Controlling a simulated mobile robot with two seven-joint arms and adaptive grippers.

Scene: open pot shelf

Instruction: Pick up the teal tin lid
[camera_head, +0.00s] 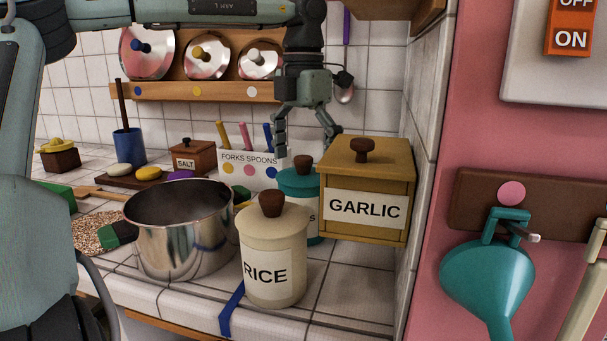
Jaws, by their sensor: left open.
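The teal tin lid (296,181) sits on the teal tin (314,231) and has a brown knob (303,162) on top. The tin stands behind the cream RICE jar and left of the GARLIC box, which hide much of it. My left gripper (307,148) comes down from above with its fingers spread, empty. Its fingertips are a little above the lid, one on each side of the knob in the picture. I cannot tell whether they touch anything. My right gripper is not in view.
The RICE jar (273,262) stands in front, the GARLIC box (366,208) to the right, and a steel pot (184,243) to the left. The FORKS SPOONS holder (246,170) is behind. A rack of pot lids (196,93) hangs on the tiled wall.

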